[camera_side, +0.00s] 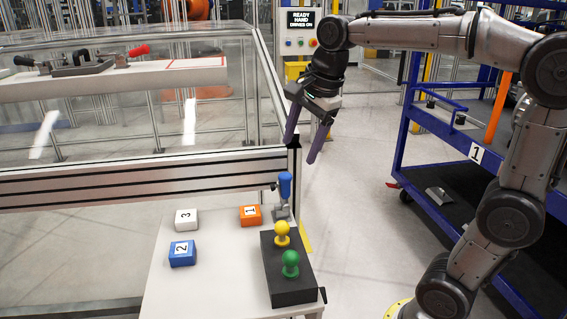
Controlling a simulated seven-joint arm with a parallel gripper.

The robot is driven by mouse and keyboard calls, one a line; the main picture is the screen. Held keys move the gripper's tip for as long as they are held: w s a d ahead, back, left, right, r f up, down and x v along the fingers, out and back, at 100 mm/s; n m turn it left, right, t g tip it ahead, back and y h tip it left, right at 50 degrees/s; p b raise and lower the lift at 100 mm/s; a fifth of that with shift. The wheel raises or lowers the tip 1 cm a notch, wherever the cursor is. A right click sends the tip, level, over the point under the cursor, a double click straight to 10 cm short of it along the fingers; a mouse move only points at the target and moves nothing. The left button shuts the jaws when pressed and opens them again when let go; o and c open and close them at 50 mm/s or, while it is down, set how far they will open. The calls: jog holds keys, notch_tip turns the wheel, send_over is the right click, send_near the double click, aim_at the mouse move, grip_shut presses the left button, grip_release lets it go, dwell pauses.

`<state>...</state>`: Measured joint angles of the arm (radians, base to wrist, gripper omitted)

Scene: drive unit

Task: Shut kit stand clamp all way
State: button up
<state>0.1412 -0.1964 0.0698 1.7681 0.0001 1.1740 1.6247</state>
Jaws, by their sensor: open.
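A toggle clamp with a blue handle (285,186) stands at the back right corner of the white kit stand (215,285). The handle points upright, and its metal base sits just behind the black block. My gripper (299,153) is above the clamp and slightly to its right, fingers pointing down. The two purple fingers are spread apart with nothing between them. The gripper looks apart from the handle, but the depth between them is hard to tell.
A black block (290,283) with yellow (282,232) and green (290,262) knobs sits on the stand. White (186,219), orange (250,215) and blue (182,253) numbered blocks lie left. A glass-walled enclosure with an aluminium rail (130,181) stands behind. A blue cart (445,135) stands right.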

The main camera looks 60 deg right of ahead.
jog(key=w+d+f+m+g, duration=0.2)
jog(key=w+d+f+m, duration=0.35)
jog(key=w, duration=0.35)
jog(key=m+g, duration=0.1)
jog(key=g, duration=0.1)
send_over(283, 190)
jog(key=d, duration=0.1)
jog(key=shift+y, duration=0.3)
jog(key=f, duration=0.8)
jog(key=shift+w+f, duration=0.35)
jog(key=shift+w, duration=0.05)
jog(key=shift+d+f, duration=0.15)
jog(key=shift+f, duration=0.2)
notch_tip(283, 190, down, 8)
jog(key=shift+f, duration=0.15)
